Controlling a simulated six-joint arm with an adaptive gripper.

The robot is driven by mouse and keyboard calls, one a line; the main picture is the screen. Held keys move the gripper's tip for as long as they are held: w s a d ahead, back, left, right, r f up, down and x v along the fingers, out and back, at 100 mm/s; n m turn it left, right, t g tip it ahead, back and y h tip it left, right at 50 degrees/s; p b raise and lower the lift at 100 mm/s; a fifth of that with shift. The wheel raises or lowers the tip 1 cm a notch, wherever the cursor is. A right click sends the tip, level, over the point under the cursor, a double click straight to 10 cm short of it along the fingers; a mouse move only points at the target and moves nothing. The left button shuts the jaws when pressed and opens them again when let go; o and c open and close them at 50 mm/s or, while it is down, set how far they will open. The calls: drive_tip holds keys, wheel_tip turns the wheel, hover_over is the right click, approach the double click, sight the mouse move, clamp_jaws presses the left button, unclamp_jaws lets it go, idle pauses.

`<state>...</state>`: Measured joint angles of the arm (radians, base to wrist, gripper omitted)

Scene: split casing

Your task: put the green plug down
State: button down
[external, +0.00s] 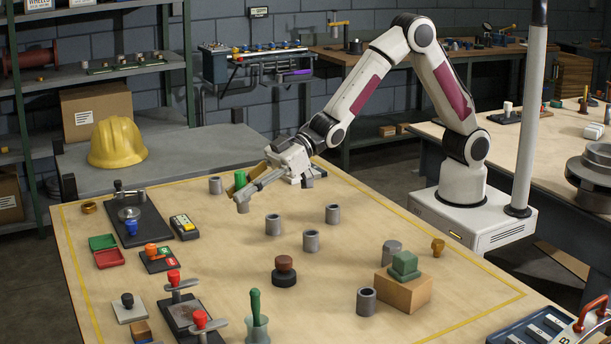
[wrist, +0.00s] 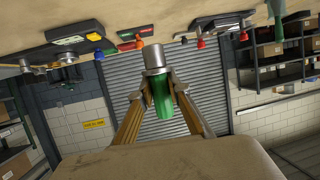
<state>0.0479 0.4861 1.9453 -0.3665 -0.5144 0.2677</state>
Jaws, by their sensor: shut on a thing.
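The green plug (external: 240,179) is between the fingers of my gripper (external: 248,186) near the far left part of the table. In the wrist view the plug (wrist: 162,100) is pinched between the two tan fingers of my gripper (wrist: 160,84). A grey sleeve (external: 243,206) is directly below the plug in the external view. In the wrist view this sleeve (wrist: 153,57) lies between the plug's end and the tabletop, in line with the plug. I cannot tell whether the plug's end is inside the sleeve, touching it or just apart.
Several grey sleeves stand about the wooden table (external: 400,222), including one left of my gripper (external: 215,185) and one in front (external: 273,225). A brown stamp (external: 284,267) and a wooden block (external: 403,292) stand nearer. Tools and clamps (external: 180,300) crowd the left side.

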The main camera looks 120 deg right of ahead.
drive_tip(key=shift+w+a+r, duration=0.1)
drive_tip(key=shift+a, duration=0.8)
drive_tip(key=shift+w+a+r+n+t, duration=0.1)
drive_tip(key=shift+r+n+t, duration=0.2)
drive_tip(key=shift+r, duration=0.05)
drive_tip(key=shift+f, duration=0.15)
drive_tip(key=shift+f, duration=3)
drive_tip(key=shift+f, duration=0.1)
drive_tip(key=shift+f, duration=1.75)
drive_tip(key=shift+f, duration=0.15)
